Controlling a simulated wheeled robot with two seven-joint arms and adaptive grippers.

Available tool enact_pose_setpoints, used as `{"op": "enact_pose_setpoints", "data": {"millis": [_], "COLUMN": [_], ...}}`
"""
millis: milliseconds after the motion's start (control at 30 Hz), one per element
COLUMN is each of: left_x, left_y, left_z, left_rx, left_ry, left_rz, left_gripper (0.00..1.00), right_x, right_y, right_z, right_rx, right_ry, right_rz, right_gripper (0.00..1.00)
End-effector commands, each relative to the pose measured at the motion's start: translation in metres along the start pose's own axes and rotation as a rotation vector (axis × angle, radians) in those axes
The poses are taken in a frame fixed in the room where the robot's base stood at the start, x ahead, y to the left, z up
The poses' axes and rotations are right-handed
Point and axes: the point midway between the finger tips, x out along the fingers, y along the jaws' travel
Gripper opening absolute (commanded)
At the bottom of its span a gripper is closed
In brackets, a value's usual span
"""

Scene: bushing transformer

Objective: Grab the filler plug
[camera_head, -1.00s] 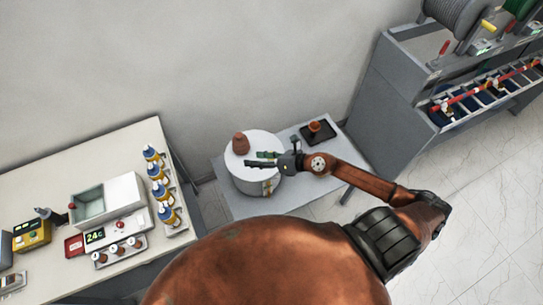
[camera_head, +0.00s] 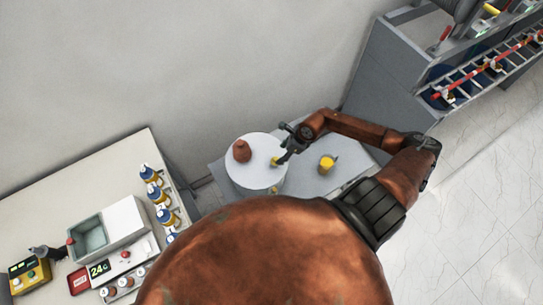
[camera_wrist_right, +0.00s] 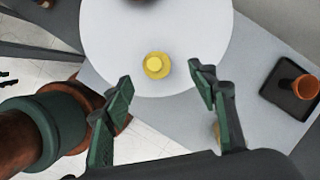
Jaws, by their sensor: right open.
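The filler plug is a small yellow round cap on top of the white drum-shaped tank (camera_head: 250,178). In the head view the plug (camera_head: 274,161) shows just left of my right gripper (camera_head: 284,146), which is over the tank's right edge. In the right wrist view the plug (camera_wrist_right: 157,66) lies near the rim, between and beyond the fingertips of my right gripper (camera_wrist_right: 160,80). The jaws are open and empty, apart from the plug. Small dark fingers at the left edge of the wrist view look like my left gripper (camera_wrist_right: 7,79); their opening is unclear.
A brown cone-shaped bushing (camera_head: 242,150) stands on the tank top. A black tray (camera_wrist_right: 288,103) holds an orange cup (camera_wrist_right: 305,87) on the grey table (camera_head: 312,184). A yellow object (camera_head: 327,163), unclear, shows right of the tank. A bench (camera_head: 45,185) stands left.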

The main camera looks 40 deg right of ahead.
Motion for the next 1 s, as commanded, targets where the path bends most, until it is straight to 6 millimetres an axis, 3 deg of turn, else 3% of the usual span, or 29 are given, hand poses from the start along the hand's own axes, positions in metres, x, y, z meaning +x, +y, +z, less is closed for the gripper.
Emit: {"op": "enact_pose_setpoints", "data": {"millis": [233, 367, 533, 733, 867, 1000], "left_x": [-0.008, -0.017, -0.02, -0.019, -0.019, -0.019], "left_y": [0.002, 0.003, 0.002, 0.0, 0.0, 0.0], "left_z": [0.03, 0.038, 0.028, 0.003, 0.003, 0.01], "left_rx": [-0.007, -0.009, -0.007, -0.002, -0.001, -0.003], "left_ry": [-0.038, -0.049, -0.037, -0.005, -0.005, -0.013], "left_rz": [0.002, 0.002, 0.002, 0.0, 0.0, 0.001], "left_gripper": [0.4, 0.4, 0.4, 0.4, 0.4, 0.4], "right_x": [0.022, 0.037, 0.06, 0.069, 0.069, 0.069], "right_y": [0.002, 0.004, 0.005, 0.005, 0.005, 0.005], "right_z": [-0.004, 0.002, 0.003, 0.002, 0.003, 0.003], "right_rx": [0.015, 0.017, 0.016, 0.012, 0.011, 0.01], "right_ry": [-0.001, -0.004, -0.001, 0.0, 0.0, -0.001], "right_rz": [-0.003, -0.002, -0.002, -0.003, -0.003, -0.002], "right_gripper": [0.53, 0.53, 0.53, 0.53, 0.53, 0.44]}}
